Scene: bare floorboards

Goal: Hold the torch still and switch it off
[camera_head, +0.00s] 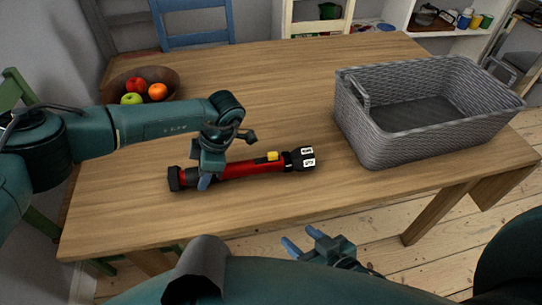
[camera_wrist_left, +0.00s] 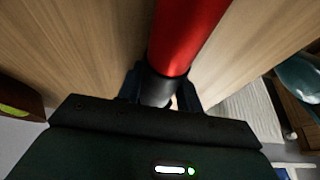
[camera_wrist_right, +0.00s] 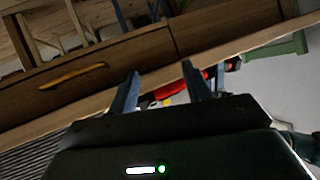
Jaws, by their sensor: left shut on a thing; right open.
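A red torch (camera_head: 240,168) with black ends lies on the wooden table near its front edge. A yellow switch (camera_head: 272,156) shows on its upper side, towards the black end with white labels at the right. My left gripper (camera_head: 205,181) is shut on the torch near its left end. The left wrist view shows the red barrel (camera_wrist_left: 185,38) running away from between the fingers. My right gripper (camera_head: 291,245) is open and empty, in front of and below the table edge. In the right wrist view the torch (camera_wrist_right: 172,89) shows partly behind its fingers (camera_wrist_right: 160,92).
A grey woven basket (camera_head: 430,115) stands on the right of the table. A brown bowl (camera_head: 172,79) of fruit stands at the back left. The table middle (camera_head: 270,100) is clear. The front table edge lies between my right gripper and the torch.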

